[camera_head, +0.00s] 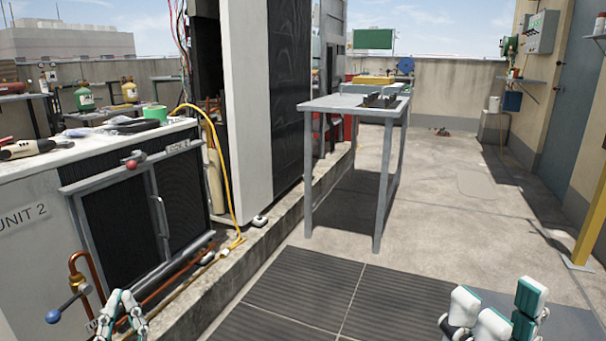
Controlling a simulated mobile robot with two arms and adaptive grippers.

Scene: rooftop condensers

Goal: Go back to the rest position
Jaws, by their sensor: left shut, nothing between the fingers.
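My left gripper (123,312) is low at the left of the head view, in front of the condenser unit marked UNIT 2 (28,235). Its white and teal fingers meet at the tips, and it holds nothing. Behind it to the left is a copper pipe (76,265) with a blue-ended valve handle (54,315); I cannot tell whether the gripper touches the pipe. My right arm shows at the bottom right as white and teal links (490,325). Its fingertips cannot be made out, so its opening is unclear.
A grey metal table (345,104) stands ahead on thin legs. A concrete curb (290,215) runs along the units, with a yellow hose (222,150) hanging there. Dark floor mats (300,290) lie in front. Open floor (450,190) stretches to the right, with a yellow post (590,225) at the edge.

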